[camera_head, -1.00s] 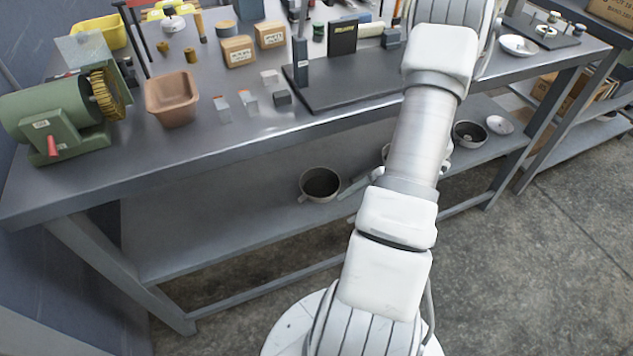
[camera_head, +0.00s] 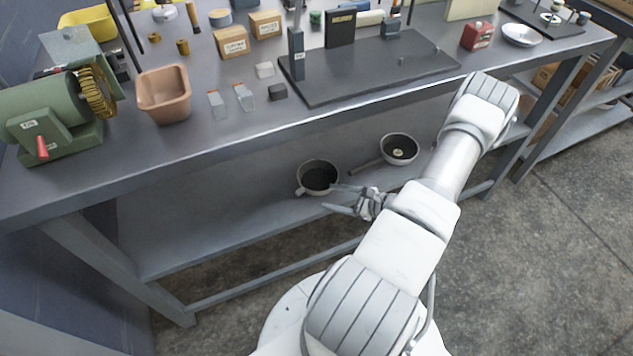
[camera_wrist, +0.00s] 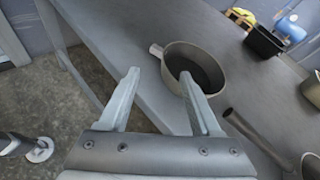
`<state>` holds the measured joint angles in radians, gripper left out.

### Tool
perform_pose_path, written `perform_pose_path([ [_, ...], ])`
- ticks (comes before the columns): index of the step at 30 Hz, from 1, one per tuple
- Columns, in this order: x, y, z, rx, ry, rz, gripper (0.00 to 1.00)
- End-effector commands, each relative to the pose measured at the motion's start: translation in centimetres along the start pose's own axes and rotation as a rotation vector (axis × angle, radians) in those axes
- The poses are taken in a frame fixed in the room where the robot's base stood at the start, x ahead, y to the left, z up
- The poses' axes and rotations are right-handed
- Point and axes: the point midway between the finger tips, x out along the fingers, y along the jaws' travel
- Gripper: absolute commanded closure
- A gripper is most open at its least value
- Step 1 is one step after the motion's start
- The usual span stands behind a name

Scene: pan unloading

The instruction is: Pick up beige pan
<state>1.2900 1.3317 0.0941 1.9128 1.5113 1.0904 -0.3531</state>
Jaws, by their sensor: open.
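The greyish-beige pan (camera_head: 319,180) stands upright on the lower shelf under the workbench, with a short handle at its lower left in the head view. In the wrist view the pan (camera_wrist: 198,62) is just ahead of my gripper, with its stubby handle at upper left. My gripper (camera_head: 332,197) is open and empty, at the pan's lower right in the head view. In the wrist view my gripper's fingertips (camera_wrist: 160,74) are spread; the right finger overlaps the pan's near side and the left is beside it. I cannot tell whether either finger touches it.
A second pan (camera_head: 399,149) with a long handle stands on the shelf to the right; its dark handle (camera_wrist: 252,132) runs near my right finger in the wrist view. The bench top (camera_head: 215,140) overhangs the shelf. A dark container (camera_wrist: 265,42) stands beyond the pan.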

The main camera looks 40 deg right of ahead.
Motion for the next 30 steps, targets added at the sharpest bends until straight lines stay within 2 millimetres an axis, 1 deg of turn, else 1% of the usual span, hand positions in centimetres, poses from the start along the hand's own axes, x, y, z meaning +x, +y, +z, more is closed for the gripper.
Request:
perform_pose_path([
  [1,1.1,0.1,-0.1,0.000,-0.001,0.002,0.36],
  [3,2.2,0.1,-0.1,-0.001,-0.001,0.002,0.36],
  [6,3.2,0.1,-0.1,0.000,0.000,0.002,0.36],
  [11,3.9,0.0,0.0,0.000,0.000,0.001,0.36],
  [14,4.8,0.0,-0.1,-0.001,-0.001,0.001,0.36],
  [22,8.9,0.1,-0.1,-0.002,0.000,0.003,0.36],
  [25,9.5,0.0,0.0,-0.002,0.000,0.001,0.36],
  [30,9.4,0.0,0.0,-0.001,0.001,0.000,0.36],
])
